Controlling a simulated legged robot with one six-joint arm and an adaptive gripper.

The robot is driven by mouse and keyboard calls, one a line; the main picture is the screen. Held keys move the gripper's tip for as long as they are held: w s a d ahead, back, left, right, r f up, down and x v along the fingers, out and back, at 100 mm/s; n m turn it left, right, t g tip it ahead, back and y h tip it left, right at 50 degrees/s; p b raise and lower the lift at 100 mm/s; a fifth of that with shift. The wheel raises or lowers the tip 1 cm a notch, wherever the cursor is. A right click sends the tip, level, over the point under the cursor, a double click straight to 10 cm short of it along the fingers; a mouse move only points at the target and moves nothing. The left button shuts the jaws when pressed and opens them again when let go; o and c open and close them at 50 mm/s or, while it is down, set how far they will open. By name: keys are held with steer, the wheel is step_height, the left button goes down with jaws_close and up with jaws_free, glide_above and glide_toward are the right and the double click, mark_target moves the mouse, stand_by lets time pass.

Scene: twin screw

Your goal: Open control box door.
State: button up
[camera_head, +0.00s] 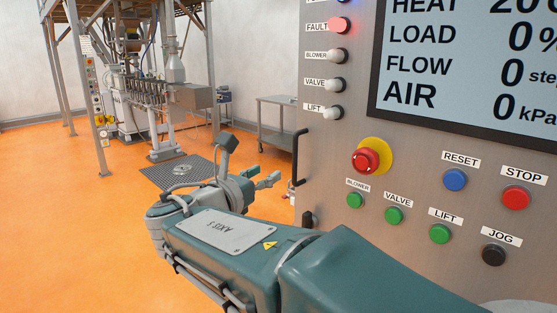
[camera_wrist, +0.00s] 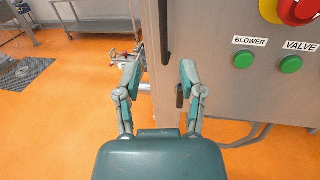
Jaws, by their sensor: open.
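The control box (camera_head: 330,190) is a grey metal cabinet filling the right of the head view, and its front also shows in the wrist view (camera_wrist: 230,90). A dark vertical bar handle (camera_head: 297,158) stands at its left edge; it also shows at the top of the wrist view (camera_wrist: 165,30). A small dark latch-like part (camera_head: 308,218) sits below it; in the wrist view it is beside the right finger (camera_wrist: 180,95). My gripper (camera_wrist: 158,75) is open and empty, its fingers spread below the handle in that view. In the head view my gripper (camera_head: 266,182) is left of the box edge.
The box front carries a red emergency stop (camera_head: 367,161), several buttons and lamps, and a display (camera_head: 460,65). A grey metal table (camera_head: 280,102) stands behind. A floor grate (camera_head: 180,172) and machine frame (camera_head: 160,90) are farther left. Orange floor at left is open.

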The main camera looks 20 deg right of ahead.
mark_target(294, 179)
steer(key=x, duration=1.1)
steer(key=shift+d, duration=0.1)
steer(key=shift+s, duration=0.1)
jaws_close()
